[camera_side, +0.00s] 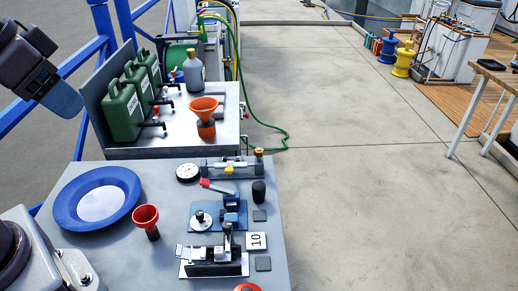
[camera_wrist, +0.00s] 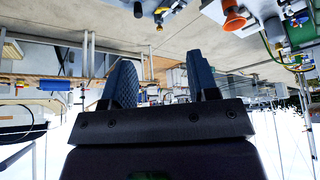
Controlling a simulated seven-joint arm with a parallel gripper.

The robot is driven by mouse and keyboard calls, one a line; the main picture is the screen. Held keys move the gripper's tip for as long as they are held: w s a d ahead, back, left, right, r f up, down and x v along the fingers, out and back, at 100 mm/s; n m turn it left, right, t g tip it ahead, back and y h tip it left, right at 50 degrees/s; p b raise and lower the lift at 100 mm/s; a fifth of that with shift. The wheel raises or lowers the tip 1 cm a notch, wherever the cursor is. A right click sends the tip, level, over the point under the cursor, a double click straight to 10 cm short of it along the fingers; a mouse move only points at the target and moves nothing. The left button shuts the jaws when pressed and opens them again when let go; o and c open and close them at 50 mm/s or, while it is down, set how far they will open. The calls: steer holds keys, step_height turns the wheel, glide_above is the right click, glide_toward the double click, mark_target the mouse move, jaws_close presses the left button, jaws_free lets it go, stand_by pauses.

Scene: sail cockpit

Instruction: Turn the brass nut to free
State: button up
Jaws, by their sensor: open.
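In the side view, a small brass-coloured piece (camera_side: 259,153) stands at the right end of a low fitting (camera_side: 228,168) on the grey bench; I cannot tell for sure that it is the brass nut. A yellow part sits midway along the same fitting. In the wrist view, my gripper (camera_wrist: 160,64) has its two dark ridged fingers spread apart with nothing between them. It is clear of the bench items. In the side view, dark parts of my arm show at the upper left; the fingertips cannot be made out clearly there.
On the bench are a blue dish (camera_side: 67,220), a red funnel (camera_side: 145,216), a round gauge (camera_side: 188,172), a blue clamp (camera_side: 233,205) and a metal fixture (camera_side: 212,262). Green cans (camera_side: 122,110) and an orange funnel (camera_side: 204,108) stand behind. Open floor lies right.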

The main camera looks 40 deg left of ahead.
steer(key=m+g, duration=0.6)
steer(key=m, duration=0.5)
glide_above(259, 150)
step_height(259, 150, down, 17)
step_height(259, 150, down, 12)
steer(key=shift+r, duration=0.1)
steer(key=shift+a, duration=0.1)
steer(key=shift+c, duration=0.2)
steer(key=c, duration=0.9)
